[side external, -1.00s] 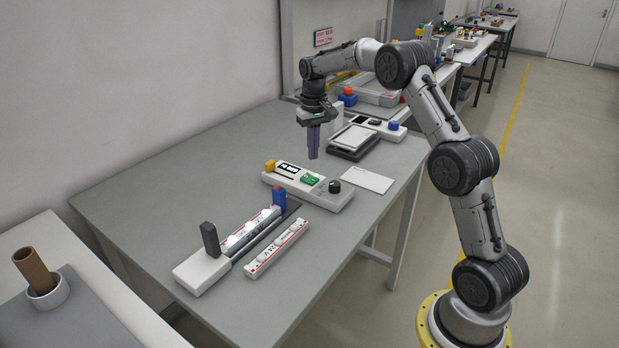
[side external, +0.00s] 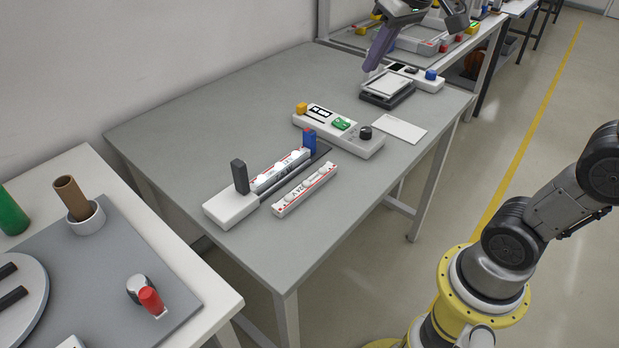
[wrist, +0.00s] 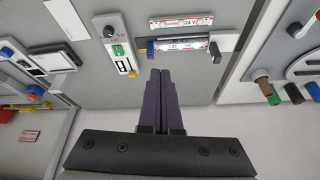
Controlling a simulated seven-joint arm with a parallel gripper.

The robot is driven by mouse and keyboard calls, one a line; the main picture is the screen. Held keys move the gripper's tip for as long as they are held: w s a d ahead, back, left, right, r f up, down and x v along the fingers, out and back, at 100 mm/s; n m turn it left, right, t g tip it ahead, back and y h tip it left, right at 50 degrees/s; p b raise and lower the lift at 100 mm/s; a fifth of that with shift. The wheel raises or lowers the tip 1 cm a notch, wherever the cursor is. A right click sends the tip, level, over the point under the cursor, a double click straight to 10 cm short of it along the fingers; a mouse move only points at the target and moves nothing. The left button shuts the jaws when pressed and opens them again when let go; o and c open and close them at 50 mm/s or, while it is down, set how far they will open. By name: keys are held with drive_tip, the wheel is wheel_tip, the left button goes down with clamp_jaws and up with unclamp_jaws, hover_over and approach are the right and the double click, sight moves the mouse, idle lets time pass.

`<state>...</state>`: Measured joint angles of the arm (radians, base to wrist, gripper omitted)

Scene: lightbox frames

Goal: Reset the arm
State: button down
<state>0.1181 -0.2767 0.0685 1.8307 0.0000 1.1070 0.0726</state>
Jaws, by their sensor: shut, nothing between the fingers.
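My gripper (side external: 374,64) shows at the top right of the side view, above the far part of the grey table, with its long dark fingers tilted. In the wrist view its fingers (wrist: 160,72) are together with nothing between them. A white holder with a light strip (side external: 280,172) stands on the table, with a dark grey block (side external: 239,176) and a blue block (side external: 309,142) at its ends. A loose 24 V strip (side external: 305,190) lies beside it. A white control box (side external: 365,146) with yellow, green and black parts stands behind them.
A black-and-white scale-like device (side external: 388,88) and a white card (side external: 400,129) are near the table's right side. A white box with a blue knob (side external: 431,75) is behind. The grey table (side external: 200,140) is bare at left. A side table holds a brown tube (side external: 70,192).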

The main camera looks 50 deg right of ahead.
drive_tip(key=s+a+f+n, duration=0.1)
drive_tip(key=s+a+f, duration=0.1)
drive_tip(key=s+f, duration=0.3)
drive_tip(key=s+a+f+n, duration=0.1)
drive_tip(key=s+f, duration=0.4)
drive_tip(key=s, duration=0.5)
drive_tip(key=shift+s+a+f+t+y, duration=0.3)
drive_tip(key=shift+a+f+t, duration=0.05)
drive_tip(key=shift+a+t, duration=0.05)
